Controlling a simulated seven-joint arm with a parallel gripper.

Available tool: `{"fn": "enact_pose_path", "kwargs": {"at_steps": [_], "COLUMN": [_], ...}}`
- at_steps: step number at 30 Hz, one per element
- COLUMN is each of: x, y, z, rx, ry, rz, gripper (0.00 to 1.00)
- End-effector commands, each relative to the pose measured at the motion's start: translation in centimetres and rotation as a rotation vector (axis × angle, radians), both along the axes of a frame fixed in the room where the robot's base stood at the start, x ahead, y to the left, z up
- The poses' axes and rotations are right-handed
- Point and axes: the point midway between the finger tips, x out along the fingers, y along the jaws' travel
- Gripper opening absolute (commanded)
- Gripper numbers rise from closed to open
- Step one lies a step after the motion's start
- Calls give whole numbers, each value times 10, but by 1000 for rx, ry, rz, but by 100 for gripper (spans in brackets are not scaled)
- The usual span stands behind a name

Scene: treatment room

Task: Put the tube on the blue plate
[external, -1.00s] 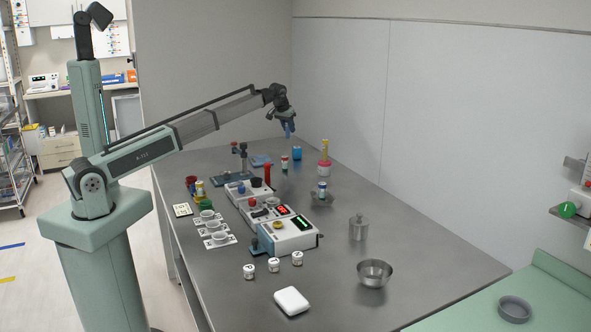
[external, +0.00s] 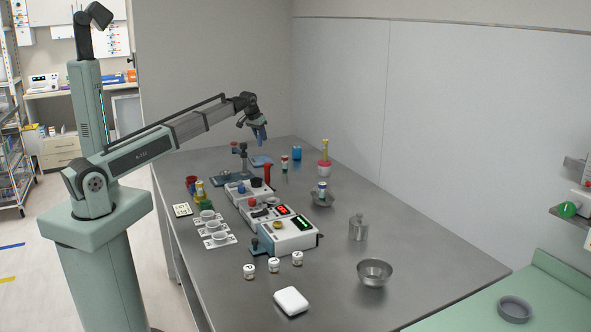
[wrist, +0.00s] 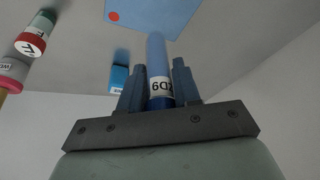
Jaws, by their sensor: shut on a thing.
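The tube (wrist: 157,60), light blue with a dark blue end and a white printed label, is between the two fingers of my gripper (wrist: 158,85), which is shut on it. The tube's far end points toward the blue plate (wrist: 168,14), a flat light-blue piece with a red dot near one corner. In the external view the plate (external: 261,161) lies on the table's far part, and my gripper (external: 261,138) hangs above it with a visible gap. The tube is hard to tell from the blue-grey fingers there.
A blue container (external: 297,153), a small red, white and green tube (external: 284,163) and a pink holder with a yellow tube (external: 324,168) stand right of the plate. A stand (external: 240,165) is close on its left. Instrument boxes (external: 268,208) and cups fill the table nearer.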

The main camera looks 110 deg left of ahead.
Motion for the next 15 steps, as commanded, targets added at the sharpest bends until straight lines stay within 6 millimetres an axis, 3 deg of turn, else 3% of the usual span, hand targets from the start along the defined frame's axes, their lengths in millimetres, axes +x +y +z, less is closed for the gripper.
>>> {"fn": "enact_pose_path", "kwargs": {"at_steps": [3,15], "x": [0,0], "y": [-1,-1], "z": [-20,-56], "rx": [-2,-2], "ry": [1,0], "rz": [0,1], "gripper": [3,3]}}
